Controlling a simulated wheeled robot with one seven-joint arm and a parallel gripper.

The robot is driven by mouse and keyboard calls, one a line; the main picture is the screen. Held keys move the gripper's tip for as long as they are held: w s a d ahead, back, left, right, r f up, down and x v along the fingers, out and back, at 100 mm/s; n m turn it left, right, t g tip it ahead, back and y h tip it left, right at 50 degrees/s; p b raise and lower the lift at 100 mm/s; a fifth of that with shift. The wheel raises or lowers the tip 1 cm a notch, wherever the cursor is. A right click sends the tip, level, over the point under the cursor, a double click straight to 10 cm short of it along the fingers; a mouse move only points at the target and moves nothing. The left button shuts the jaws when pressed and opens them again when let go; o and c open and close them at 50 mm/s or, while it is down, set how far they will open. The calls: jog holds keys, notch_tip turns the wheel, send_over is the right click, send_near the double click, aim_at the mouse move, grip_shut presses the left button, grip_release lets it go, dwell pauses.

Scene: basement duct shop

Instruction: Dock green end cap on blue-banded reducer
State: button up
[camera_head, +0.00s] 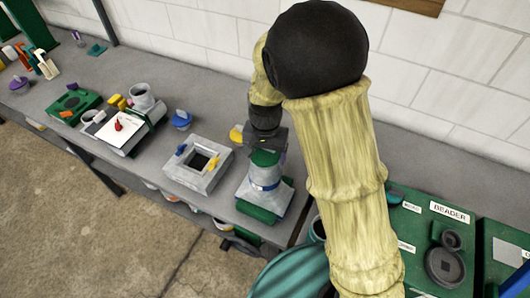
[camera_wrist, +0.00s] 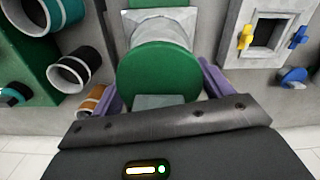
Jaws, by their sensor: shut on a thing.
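My gripper (camera_head: 266,143) is shut on the green end cap (camera_head: 265,158), and the arm comes down from the upper right. The blue-banded reducer (camera_head: 264,182) stands upright on a grey and green base, directly below the cap. The cap appears at the reducer's top; I cannot tell whether it is seated or just above. In the wrist view the cap's round green face (camera_wrist: 158,76) lies between the two purple fingers, the gripper (camera_wrist: 160,98) spanning it. The grey reducer (camera_wrist: 160,33) shows beyond the cap there, its blue band hidden.
A grey box with a square opening (camera_head: 189,174) and yellow and blue clamps stands left of the reducer. Yellow (camera_head: 237,135) and blue (camera_head: 181,120) caps lie behind. Several banded tubes (camera_wrist: 70,72) show left in the wrist view. The green beader bench (camera_head: 410,223) is right.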

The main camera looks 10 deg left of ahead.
aim_at(265, 152)
jog(key=shift+f+b, duration=0.4)
jog(key=shift+f, duration=0.2)
jog(key=o, duration=0.7)
jog(key=shift+o, duration=0.2)
jog(key=shift+r+p, duration=4.85)
jog(key=shift+r, duration=0.75)
